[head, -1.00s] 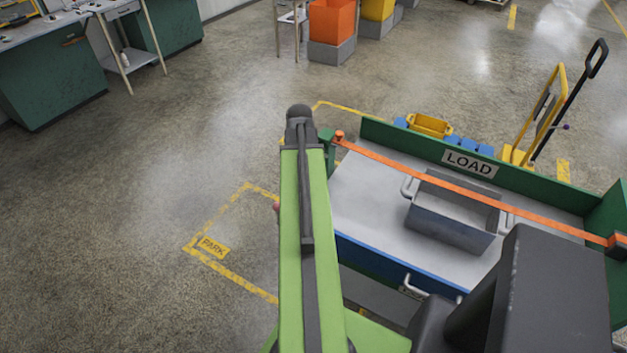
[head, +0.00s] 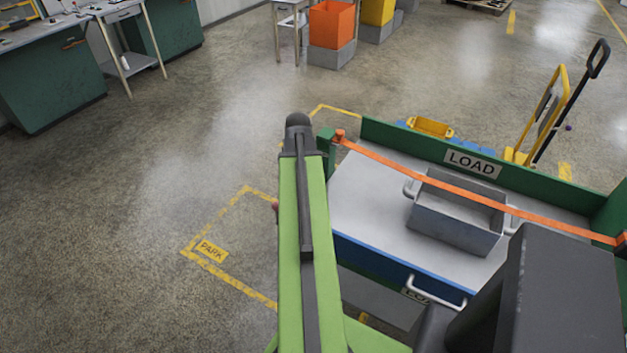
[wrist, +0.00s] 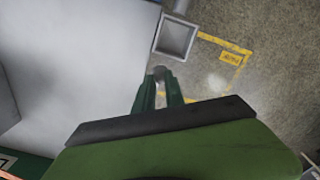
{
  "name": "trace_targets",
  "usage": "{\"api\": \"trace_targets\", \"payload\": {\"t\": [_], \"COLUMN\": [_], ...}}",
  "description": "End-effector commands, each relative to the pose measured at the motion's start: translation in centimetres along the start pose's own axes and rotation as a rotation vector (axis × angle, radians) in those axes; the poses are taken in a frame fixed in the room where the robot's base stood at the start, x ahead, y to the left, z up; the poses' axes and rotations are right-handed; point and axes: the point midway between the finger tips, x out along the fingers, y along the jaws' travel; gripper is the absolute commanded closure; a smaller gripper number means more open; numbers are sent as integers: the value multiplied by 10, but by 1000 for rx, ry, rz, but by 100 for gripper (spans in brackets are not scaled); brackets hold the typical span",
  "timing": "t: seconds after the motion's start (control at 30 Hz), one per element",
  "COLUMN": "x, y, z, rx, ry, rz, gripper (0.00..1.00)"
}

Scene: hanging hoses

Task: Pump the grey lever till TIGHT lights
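In the wrist view the two green fingers of my gripper (wrist: 160,88) stand apart, with a small grey round end (wrist: 159,72) between or just beyond their tips. It may be the end of the grey lever; I cannot tell whether the fingers press on it. Just beyond it is a grey square frame or box (wrist: 175,38) at the edge of the pale bed. In the head view my green arm hides the gripper and whatever it is at. The orange strap (head: 430,184) runs over a grey metal bin (head: 455,222). No TIGHT light can be made out.
The bed has a green backboard with a LOAD sign (head: 472,164) and a blue front with a pale handle (head: 435,295). A yellow PARK outline (head: 212,250) marks clear floor at the left. A yellow hand truck (head: 540,120) stands behind the cart.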

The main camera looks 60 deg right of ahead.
Motion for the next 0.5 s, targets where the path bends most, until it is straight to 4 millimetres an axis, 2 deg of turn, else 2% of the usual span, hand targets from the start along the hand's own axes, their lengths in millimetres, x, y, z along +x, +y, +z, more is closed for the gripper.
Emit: {"api": "trace_targets", "payload": {"t": [0.23,0.5], "x": [21,0], "y": [0,0], "z": [0,-1], "rx": [0,0], "ry": [1,1], "rz": [1,1], "gripper": [87,87]}}
